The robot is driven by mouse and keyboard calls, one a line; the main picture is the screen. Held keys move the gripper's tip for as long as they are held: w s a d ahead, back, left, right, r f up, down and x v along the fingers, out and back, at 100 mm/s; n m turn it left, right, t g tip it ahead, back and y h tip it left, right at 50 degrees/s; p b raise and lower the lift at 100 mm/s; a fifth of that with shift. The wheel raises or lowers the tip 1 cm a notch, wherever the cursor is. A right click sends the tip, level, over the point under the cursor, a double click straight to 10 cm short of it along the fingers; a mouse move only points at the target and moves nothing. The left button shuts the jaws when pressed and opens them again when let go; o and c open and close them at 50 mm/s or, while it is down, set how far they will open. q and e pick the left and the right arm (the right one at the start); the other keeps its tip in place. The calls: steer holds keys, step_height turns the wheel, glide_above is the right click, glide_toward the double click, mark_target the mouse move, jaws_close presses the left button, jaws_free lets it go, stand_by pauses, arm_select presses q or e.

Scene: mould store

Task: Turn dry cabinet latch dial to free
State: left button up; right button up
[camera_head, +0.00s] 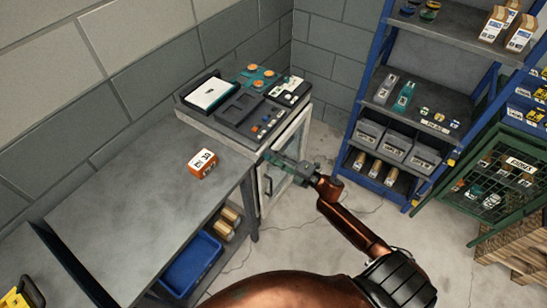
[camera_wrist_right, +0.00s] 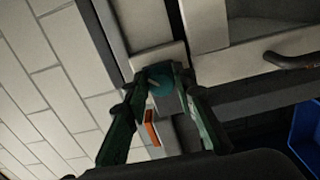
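The dry cabinet (camera_head: 300,128) stands beside the workbench, with a pale-framed glass door. My right gripper (camera_head: 268,157) reaches its door frame at the bench side. In the right wrist view a round teal dial (camera_wrist_right: 160,82) with a small pale mark sits on a pale block. The right gripper's two fingers (camera_wrist_right: 160,76) are apart, one on each side of the dial. Whether they touch it I cannot tell. The dial's setting cannot be read, and the gripper hides it in the head view. My left gripper is out of view.
Instruments (camera_head: 245,105) cover the cabinet top. An orange labelled box (camera_head: 202,164) lies on the grey workbench (camera_head: 130,215), with a blue bin (camera_head: 190,262) below. A blue shelving rack (camera_head: 425,90) and a green mesh cage (camera_head: 500,180) stand right. Floor between is mostly clear.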

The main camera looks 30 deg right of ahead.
steer(key=o, duration=0.4)
steer(key=shift+a, duration=0.1)
steer(key=shift+c, duration=0.2)
steer(key=shift+s, duration=0.15)
steer(key=v, duration=1.1)
steer(key=shift+s+d, duration=0.2)
steer(key=shift+s, duration=0.15)
